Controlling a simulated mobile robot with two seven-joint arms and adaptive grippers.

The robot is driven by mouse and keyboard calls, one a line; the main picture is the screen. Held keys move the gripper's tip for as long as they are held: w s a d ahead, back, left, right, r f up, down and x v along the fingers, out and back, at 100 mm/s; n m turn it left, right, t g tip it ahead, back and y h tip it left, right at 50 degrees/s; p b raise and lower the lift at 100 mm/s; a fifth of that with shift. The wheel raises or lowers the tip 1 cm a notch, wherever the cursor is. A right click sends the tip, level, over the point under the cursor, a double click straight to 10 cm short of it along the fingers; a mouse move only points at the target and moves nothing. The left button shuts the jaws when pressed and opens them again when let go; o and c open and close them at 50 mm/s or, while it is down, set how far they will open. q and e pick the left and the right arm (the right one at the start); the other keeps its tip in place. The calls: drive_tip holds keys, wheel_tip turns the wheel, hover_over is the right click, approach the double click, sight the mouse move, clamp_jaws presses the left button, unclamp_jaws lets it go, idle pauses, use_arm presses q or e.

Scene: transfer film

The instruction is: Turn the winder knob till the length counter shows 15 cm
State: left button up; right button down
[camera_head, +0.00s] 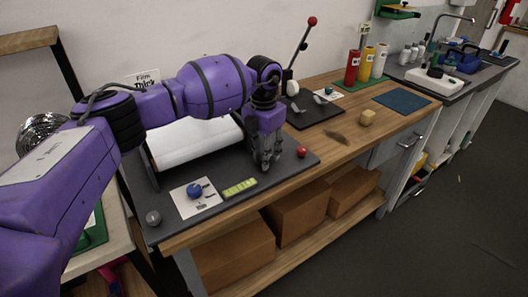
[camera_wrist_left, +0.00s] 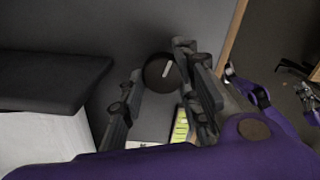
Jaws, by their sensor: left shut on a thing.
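My left gripper (camera_head: 268,166) points straight down over the front right of the dark film machine (camera_head: 232,207). In the left wrist view the winder knob (camera_wrist_left: 160,72), a round black disc with a white mark, sits between the two fingers of my gripper (camera_wrist_left: 163,95), which is shut on it. In the head view the gripper hides the knob. The length counter (camera_head: 240,187) is a yellow-green strip just left of the gripper; it also shows partly behind a finger in the left wrist view (camera_wrist_left: 180,127). Its reading is too small to make out. My right gripper is not in view.
A white film roll (camera_head: 196,143) lies behind the gripper. A blue knob (camera_head: 195,190) on a white plate, a grey ball (camera_head: 153,217) and a red ball (camera_head: 302,152) are nearby. A lever (camera_head: 301,48) stands behind.

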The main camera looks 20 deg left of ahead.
use_arm(q)
drive_tip(key=shift+w+a+r, duration=0.25)
drive_tip(key=shift+a+r, duration=0.05)
drive_tip(key=shift+r, duration=0.1)
drive_tip(key=o, duration=0.9)
drive_tip(key=shift+o, duration=0.8)
drive_tip(key=shift+s+f, duration=0.1)
drive_tip(key=shift+f, duration=0.15)
drive_tip(key=shift+d, duration=0.1)
wheel_tip(320, 180, up, 12)
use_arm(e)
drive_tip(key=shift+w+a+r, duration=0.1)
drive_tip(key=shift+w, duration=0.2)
